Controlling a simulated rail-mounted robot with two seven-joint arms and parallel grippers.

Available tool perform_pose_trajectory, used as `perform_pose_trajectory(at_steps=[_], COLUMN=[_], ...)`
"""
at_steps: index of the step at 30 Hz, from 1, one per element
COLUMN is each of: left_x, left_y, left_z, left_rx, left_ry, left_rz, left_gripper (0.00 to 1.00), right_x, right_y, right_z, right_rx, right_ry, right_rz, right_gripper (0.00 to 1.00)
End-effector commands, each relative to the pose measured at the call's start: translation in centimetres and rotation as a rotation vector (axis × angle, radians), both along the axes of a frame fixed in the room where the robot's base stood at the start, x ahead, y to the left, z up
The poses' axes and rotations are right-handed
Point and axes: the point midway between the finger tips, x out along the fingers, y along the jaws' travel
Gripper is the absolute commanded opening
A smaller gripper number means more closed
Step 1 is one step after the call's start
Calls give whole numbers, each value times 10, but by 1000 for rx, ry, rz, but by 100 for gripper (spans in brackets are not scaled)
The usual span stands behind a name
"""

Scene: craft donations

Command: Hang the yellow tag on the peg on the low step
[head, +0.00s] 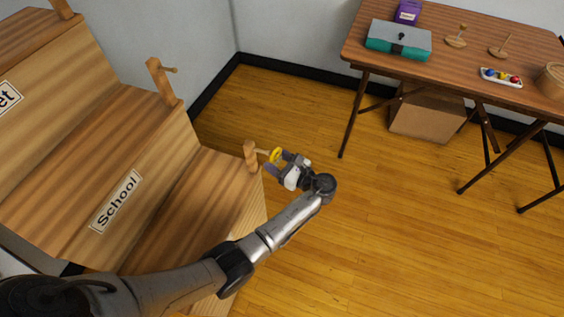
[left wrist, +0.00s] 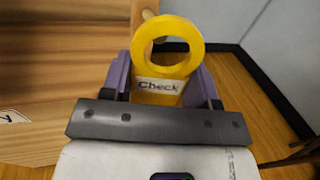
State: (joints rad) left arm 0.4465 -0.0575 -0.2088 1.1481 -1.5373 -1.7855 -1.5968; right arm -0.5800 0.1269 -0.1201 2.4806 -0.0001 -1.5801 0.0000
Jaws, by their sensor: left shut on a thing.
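The yellow tag (head: 275,154) is a ring with a flat tab. In the left wrist view the tag (left wrist: 140,50) faces the camera, its tab lettered "Check". My left gripper (head: 278,163) is shut on the tab, with the ring standing clear of the fingers. The low step (head: 210,185) carries a wooden post (head: 251,156) with a short peg (head: 262,151) pointing right. My right gripper is not in view.
A higher step (head: 80,160) labelled "School" has its own post and peg (head: 163,82). A brown table (head: 465,45) at the upper right holds a teal box (head: 398,40), wooden stands and a small tray (head: 501,78). A cardboard box (head: 428,115) sits beneath. Open floor lies right of the gripper.

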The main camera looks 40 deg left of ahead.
Motion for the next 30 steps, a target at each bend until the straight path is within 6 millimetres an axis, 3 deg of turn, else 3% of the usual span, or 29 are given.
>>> perform_pose_trajectory(at_steps=[21, 30], left_x=[-11, -13], left_y=[40, 49], left_z=[-3, -7], left_rx=[1, -1], left_ry=[1, 2], left_rz=[0, 0], left_gripper=[32, 32], right_x=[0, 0], right_y=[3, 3], right_z=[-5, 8], right_rx=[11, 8], right_ry=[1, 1], right_rz=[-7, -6], right_gripper=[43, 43])
